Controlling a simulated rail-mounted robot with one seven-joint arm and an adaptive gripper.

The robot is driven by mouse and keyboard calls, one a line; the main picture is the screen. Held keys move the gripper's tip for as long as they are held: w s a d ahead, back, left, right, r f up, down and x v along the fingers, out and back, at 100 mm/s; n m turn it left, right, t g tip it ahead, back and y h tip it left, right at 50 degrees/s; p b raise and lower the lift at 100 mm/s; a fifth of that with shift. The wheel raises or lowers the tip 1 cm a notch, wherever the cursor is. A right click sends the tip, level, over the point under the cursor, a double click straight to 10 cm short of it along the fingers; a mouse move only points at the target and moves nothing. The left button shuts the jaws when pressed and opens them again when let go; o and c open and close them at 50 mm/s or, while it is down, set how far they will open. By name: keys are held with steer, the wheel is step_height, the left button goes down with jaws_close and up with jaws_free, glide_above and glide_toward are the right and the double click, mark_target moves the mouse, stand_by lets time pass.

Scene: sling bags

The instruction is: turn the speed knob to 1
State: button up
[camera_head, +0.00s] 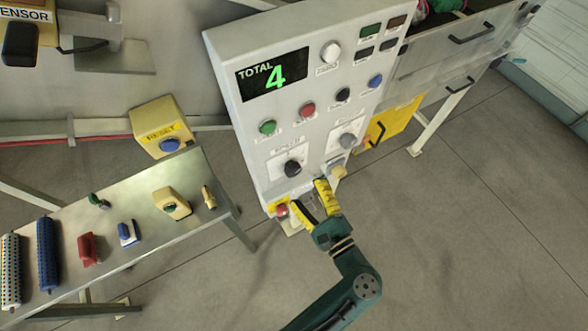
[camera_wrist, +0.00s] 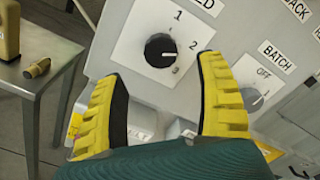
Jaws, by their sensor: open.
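The speed knob (camera_wrist: 160,50) is black and round, on a white plate marked 1, 2 and 3; the label above it is cut off, ending in "ED". A pale mark shows on the knob's right side, toward the 2 and 3; its exact setting is hard to tell. In the head view the knob (camera_head: 293,168) sits low on the grey control panel (camera_head: 237,133). My gripper (camera_head: 308,194) is open and empty, just below the knob. In the wrist view the yellow fingers of my gripper (camera_wrist: 162,72) are spread apart below the knob, not touching it.
The batch knob (camera_wrist: 252,97), with an OFF mark, is right of the speed knob. A red button (camera_head: 282,210) is close to my left finger. The display (camera_head: 272,74) reads TOTAL 4. A metal table (camera_head: 150,205) with several loose parts stands at left.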

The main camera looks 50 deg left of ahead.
mark_target(295, 173)
steer(key=x, duration=0.7)
steer(key=shift+w+a, duration=0.1)
steer(key=c, duration=1.2)
